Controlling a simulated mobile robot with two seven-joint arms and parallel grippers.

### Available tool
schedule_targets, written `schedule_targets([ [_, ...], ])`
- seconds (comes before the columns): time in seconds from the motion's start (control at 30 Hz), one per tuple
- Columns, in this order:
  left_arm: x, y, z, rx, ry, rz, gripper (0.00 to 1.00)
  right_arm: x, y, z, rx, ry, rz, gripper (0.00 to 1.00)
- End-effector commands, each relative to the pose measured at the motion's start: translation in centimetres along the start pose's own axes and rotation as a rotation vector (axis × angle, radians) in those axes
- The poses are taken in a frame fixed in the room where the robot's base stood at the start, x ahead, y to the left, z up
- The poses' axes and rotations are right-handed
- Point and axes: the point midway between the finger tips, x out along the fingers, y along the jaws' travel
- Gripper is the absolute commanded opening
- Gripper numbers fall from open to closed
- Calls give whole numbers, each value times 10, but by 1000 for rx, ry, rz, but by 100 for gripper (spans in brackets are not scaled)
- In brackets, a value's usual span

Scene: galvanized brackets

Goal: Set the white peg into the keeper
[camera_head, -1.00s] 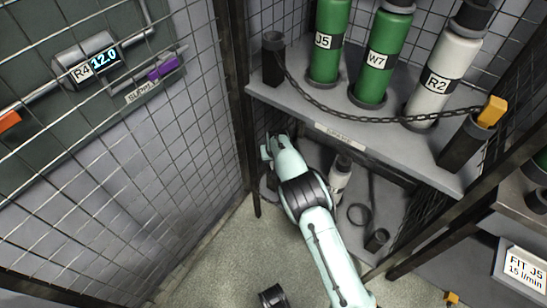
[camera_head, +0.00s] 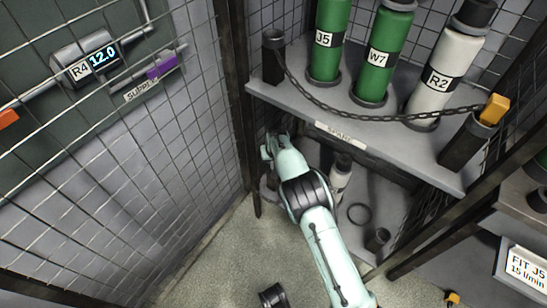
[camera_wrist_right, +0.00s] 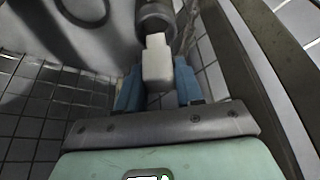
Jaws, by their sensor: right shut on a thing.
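My right gripper (camera_head: 268,152) is low in the corner beside the shelf's left end, beneath the shelf top. In the wrist view, its blue fingertips (camera_wrist_right: 158,88) are shut on a white peg (camera_wrist_right: 157,68), a block with a narrower end pointing away from me. A dark grey round fitting (camera_wrist_right: 155,17), which looks like the keeper, is directly beyond the peg's end. The peg's tip overlaps its lower edge in the picture; I cannot tell whether it has entered. In the head view, the peg is hidden or too small to make out. My left gripper is not in view.
A shelf (camera_head: 300,108) with green cylinders (camera_head: 328,45) and a white cylinder (camera_head: 440,85) overhangs the gripper area, with a chain (camera_head: 335,112) across its front. A mesh wall (camera_head: 180,160) stands close on the left.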

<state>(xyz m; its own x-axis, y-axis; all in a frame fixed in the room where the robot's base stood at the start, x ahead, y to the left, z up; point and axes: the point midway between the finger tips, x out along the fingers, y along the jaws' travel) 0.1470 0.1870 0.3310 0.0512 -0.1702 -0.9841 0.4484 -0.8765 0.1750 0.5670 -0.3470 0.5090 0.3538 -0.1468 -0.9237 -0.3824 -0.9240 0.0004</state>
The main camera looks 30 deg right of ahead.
Motion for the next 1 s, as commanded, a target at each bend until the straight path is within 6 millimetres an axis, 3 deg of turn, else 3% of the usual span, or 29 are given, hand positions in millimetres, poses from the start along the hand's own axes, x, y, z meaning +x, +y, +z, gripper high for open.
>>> schedule_targets([
  [0.9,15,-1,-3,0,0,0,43,31,0,12,1,0,0,2],
  [0.93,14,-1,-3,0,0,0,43,30,0,12,1,1,0,46],
  [1.0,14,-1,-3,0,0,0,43,29,0,12,1,1,0,66],
])
